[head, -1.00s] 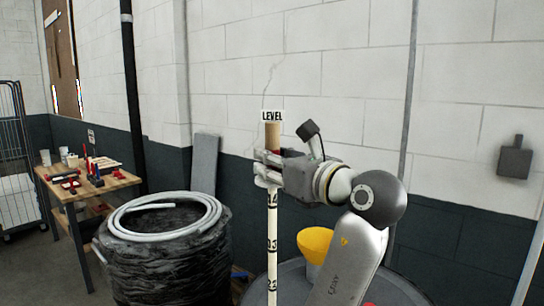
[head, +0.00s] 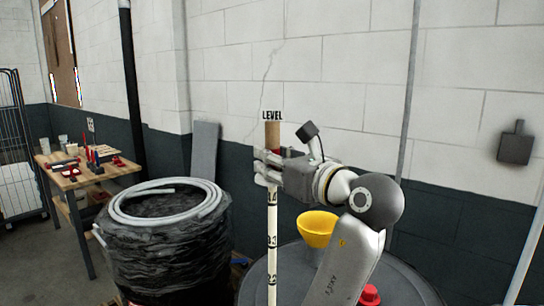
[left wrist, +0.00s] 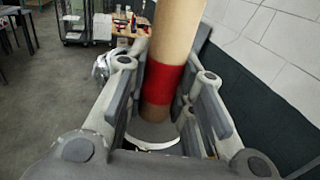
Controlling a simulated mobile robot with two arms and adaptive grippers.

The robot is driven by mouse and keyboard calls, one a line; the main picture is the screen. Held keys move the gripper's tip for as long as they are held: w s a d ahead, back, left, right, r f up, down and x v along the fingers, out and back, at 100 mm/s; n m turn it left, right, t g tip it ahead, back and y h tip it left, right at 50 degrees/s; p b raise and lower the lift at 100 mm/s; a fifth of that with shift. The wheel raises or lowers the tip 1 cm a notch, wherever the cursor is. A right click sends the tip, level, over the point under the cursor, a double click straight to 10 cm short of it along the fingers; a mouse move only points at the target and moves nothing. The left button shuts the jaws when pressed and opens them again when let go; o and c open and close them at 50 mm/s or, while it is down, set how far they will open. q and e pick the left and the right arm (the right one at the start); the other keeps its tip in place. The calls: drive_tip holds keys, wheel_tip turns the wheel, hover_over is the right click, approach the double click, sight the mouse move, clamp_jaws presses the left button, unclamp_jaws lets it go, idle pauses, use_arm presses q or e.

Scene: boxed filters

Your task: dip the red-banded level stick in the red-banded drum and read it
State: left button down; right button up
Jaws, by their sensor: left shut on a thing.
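The level stick (head: 272,225) is a pale upright rod with dark numerals, a tan upper part and a white LEVEL tag on top. Its red band (left wrist: 164,82) shows in the left wrist view. My left gripper (head: 266,168) is shut around the stick just below the tan part and holds it upright; the fingers also show in the left wrist view (left wrist: 155,120). A grey drum (head: 402,281) stands low in the head view, partly behind my left arm. The stick's lower end is out of frame, so I cannot tell whether it is in the drum. No band shows on the drum.
A yellow funnel (head: 317,231) and a red cap (head: 370,295) are on the drum top. A black-wrapped drum (head: 170,250) with a coiled grey hose (head: 205,205) stands left. A workbench (head: 115,180) with small items is farther back. The block wall (head: 340,80) is behind.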

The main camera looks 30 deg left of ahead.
use_arm(q)
drive_tip(key=shift+f+b, duration=0.7)
drive_tip(key=shift+f, duration=1.25)
drive_tip(key=shift+f+b, duration=0.4)
drive_tip(key=shift+f, duration=0.9)
drive_tip(key=shift+f+b, duration=0.5)
drive_tip(key=shift+f, duration=1)
drive_tip(key=b, duration=0.1)
hover_over(275, 261)
drive_tip(key=shift+w+a+f, duration=0.1)
drive_tip(key=shift+a+f, duration=0.15)
drive_tip(key=shift+f, duration=1)
drive_tip(key=shift+a+f, duration=0.2)
drive_tip(key=shift+f, duration=1.05)
drive_tip(key=shift+f+b, duration=0.7)
drive_tip(key=shift+f, duration=1)
drive_tip(key=shift+f+b, duration=0.55)
drive_tip(key=shift+f, duration=1.8)
